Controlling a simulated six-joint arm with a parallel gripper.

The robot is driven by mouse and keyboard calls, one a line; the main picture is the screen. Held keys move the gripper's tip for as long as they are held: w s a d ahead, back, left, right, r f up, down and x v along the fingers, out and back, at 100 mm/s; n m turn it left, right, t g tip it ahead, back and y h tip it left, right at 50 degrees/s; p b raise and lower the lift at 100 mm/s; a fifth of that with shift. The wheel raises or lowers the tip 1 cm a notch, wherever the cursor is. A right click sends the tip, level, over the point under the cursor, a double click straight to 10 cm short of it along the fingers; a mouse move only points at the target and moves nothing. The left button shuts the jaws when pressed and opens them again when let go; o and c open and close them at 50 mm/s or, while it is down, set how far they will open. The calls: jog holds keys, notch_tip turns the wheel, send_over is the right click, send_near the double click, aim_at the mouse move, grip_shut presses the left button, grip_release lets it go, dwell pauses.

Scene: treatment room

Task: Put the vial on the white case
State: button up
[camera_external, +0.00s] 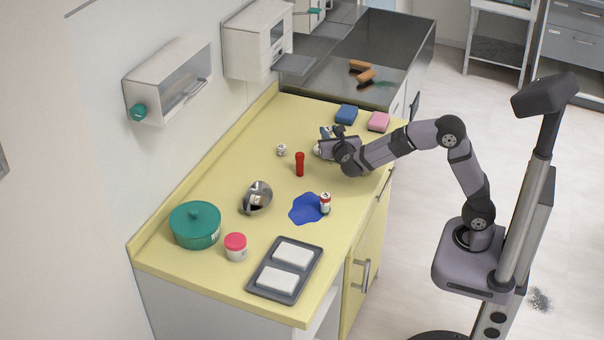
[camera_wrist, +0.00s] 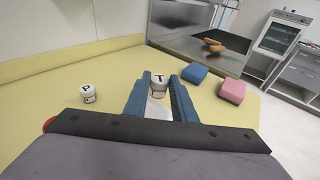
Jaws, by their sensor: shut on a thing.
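My gripper (camera_external: 328,134) is low over the far part of the yellow counter. In the wrist view its two blue fingers (camera_wrist: 160,80) are shut on a small white vial marked T (camera_wrist: 158,86). In the outside view my gripper mostly hides this vial. A pale flat thing (camera_wrist: 156,110) shows below and between the fingers; I cannot tell what it is. A similar white vial marked P (camera_wrist: 88,93) stands apart to the left, also seen in the outside view (camera_external: 281,150). Two white cases (camera_external: 293,254) (camera_external: 278,280) lie on a dark grey tray (camera_external: 252,288) at the near end.
A red bottle (camera_external: 300,164), a metal bowl (camera_external: 262,189), a blue patch (camera_external: 304,209) and a red-and-white vial (camera_external: 325,203) lie between my gripper and the tray. A teal pot (camera_external: 195,226) and a pink-lidded jar (camera_external: 235,247) stand nearby. Blue (camera_external: 346,114) and pink (camera_external: 378,121) sponges lie behind.

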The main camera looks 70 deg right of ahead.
jog(key=shift+f, duration=1.85)
jog(key=shift+f, duration=0.15)
jog(key=o, duration=1)
jog(key=shift+r, duration=0.25)
jog(key=v, duration=1.2)
jog(key=shift+b, duration=0.4)
